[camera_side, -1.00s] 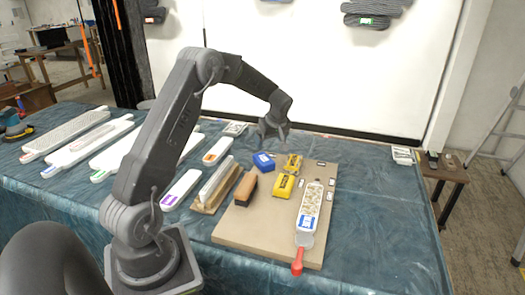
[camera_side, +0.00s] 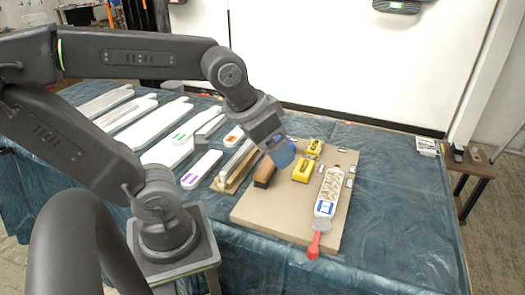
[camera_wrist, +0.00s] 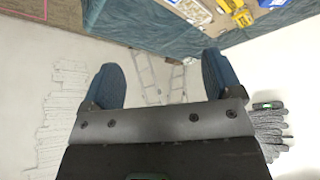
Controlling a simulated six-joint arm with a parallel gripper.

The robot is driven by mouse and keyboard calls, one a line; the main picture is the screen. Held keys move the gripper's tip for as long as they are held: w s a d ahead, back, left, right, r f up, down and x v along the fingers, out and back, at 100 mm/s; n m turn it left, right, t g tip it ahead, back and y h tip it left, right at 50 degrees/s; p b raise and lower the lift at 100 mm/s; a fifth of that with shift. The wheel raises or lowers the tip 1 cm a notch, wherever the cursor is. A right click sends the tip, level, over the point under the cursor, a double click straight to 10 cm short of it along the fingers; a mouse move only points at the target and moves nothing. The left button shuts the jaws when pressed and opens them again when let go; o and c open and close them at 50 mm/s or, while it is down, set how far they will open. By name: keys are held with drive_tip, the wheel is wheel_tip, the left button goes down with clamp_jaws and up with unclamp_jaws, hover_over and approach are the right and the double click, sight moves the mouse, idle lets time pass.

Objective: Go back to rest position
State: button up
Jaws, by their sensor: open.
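My gripper (camera_side: 276,148) is at the end of the bent arm, above the far left part of the brown board (camera_side: 268,215) in the side view. Its two blue-grey fingers stand wide apart in the wrist view (camera_wrist: 162,80), with nothing between them.
The board carries yellow blocks (camera_side: 303,170), a brown block (camera_side: 264,171) and a patterned tool with a red handle (camera_side: 328,192). Long white floats (camera_side: 166,147) lie left on the blue cloth (camera_side: 400,210). A wooden stool (camera_side: 476,175) stands right.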

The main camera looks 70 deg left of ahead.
drive_tip(key=shift+s+d+f+m, duration=0.2)
drive_tip(key=shift+s+d+m, duration=0.1)
drive_tip(key=shift+s, duration=0.25)
drive_tip(key=shift+s+d+f+m, duration=0.15)
drive_tip(key=shift+s+d+m, duration=0.15)
drive_tip(key=shift+s, duration=0.2)
